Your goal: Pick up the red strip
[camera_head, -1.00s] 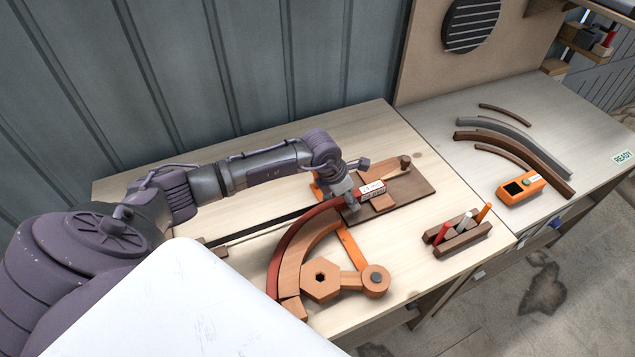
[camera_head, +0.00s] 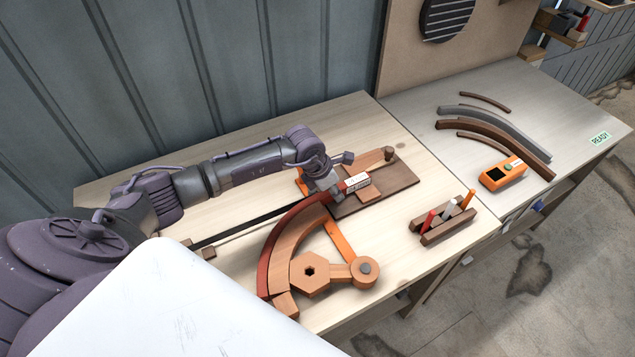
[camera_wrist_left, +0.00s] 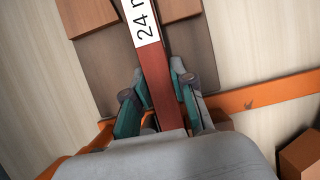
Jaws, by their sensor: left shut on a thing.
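The red strip (camera_head: 288,226) is a long curved piece that lies along the outer side of a curved wooden form (camera_head: 292,243) on the table. A white label (camera_head: 357,182) sits at its far end, near a brown board. My left gripper (camera_head: 335,192) is shut on the strip close to that labelled end. In the left wrist view, the fingers (camera_wrist_left: 160,95) are on both sides of the red strip (camera_wrist_left: 158,78), and part of the label's print shows. My right gripper is not in view.
A brown board (camera_head: 398,178) lies beyond the gripper. An orange bar (camera_head: 340,243) and a wooden hexagonal piece (camera_head: 308,273) lie by the form. A pen holder (camera_head: 446,228), an orange device (camera_head: 503,174) and several curved strips (camera_head: 500,139) are to the right.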

